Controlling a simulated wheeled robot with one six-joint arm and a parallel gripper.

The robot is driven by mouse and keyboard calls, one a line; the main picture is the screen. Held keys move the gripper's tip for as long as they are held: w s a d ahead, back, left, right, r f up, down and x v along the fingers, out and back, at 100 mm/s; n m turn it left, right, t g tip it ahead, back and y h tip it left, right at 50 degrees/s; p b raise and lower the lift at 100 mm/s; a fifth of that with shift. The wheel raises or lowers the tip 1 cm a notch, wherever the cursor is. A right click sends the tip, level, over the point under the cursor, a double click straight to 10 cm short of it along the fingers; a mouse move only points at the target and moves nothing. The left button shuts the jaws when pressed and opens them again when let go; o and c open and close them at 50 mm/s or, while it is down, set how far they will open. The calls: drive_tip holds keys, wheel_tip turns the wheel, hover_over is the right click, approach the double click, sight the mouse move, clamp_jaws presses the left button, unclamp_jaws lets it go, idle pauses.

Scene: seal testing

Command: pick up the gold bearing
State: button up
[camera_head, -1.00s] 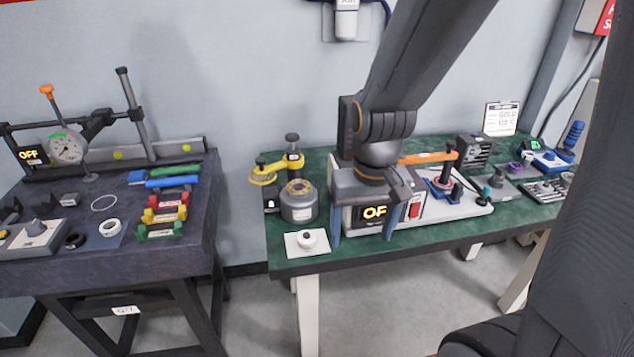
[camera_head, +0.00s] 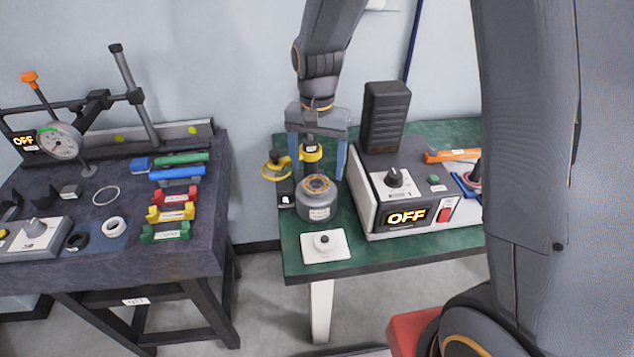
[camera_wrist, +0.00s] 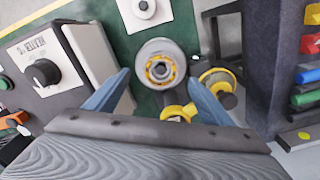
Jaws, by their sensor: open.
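The gold bearing (camera_head: 317,184) sits on top of a round grey pot (camera_head: 320,206) on the green table. In the wrist view the bearing (camera_wrist: 160,69) shows as a gold ring with a grey centre, on the pot's top, between and beyond my two blue fingers. My gripper (camera_head: 318,172) is open and empty, pointing down near the pot, its fingers spread to either side. The head view does not make clear how far above or behind the pot the fingertips are.
A yellow-ringed tool (camera_head: 273,170) stands just behind and left of the pot. The heater box (camera_head: 404,200) reading OFF stands close on the right. A white plate with a knob (camera_head: 337,244) lies in front. The dark table (camera_head: 200,258) at left holds coloured blocks.

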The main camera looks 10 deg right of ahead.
sight(316, 185)
drive_tip(key=shift+f+p, duration=0.85)
drive_tip(key=shift+f, duration=1.4)
drive_tip(key=shift+a, duration=0.1)
drive_tip(key=c, duration=1.5)
drive_tip(key=shift+o, duration=0.2)
drive_tip(key=shift+r, duration=0.15)
wheel_tip(316, 185, up, 10)
drive_tip(key=b, duration=0.2)
drive_tip(key=shift+b, duration=0.3)
